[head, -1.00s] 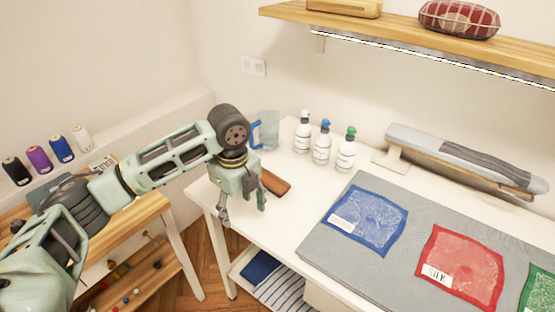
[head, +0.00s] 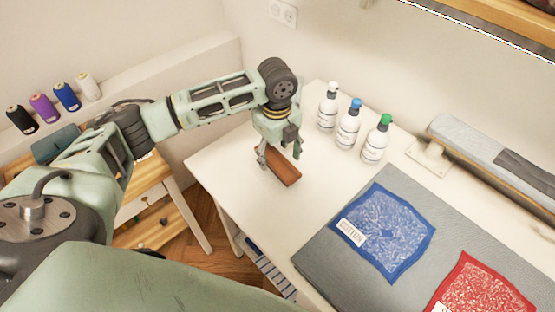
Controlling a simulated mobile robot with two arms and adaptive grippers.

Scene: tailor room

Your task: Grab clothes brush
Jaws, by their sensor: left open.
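The clothes brush appears to be the brown wooden piece (head: 285,170) lying on the white table near its left end. My left gripper (head: 279,157) is open above the far end of this brown piece. Its fingers point down, one at the left of the piece and one at the right. The gripper hides the far end of the piece, and I cannot tell whether the fingers touch it. My right gripper is not in view.
Three white bottles (head: 348,124) stand behind the gripper to the right. A grey mat (head: 330,262) with blue (head: 385,232) and red (head: 480,290) fabric packets covers the table's right part. A grey padded board (head: 480,150) stands at the back right. White table surface is clear around the brush.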

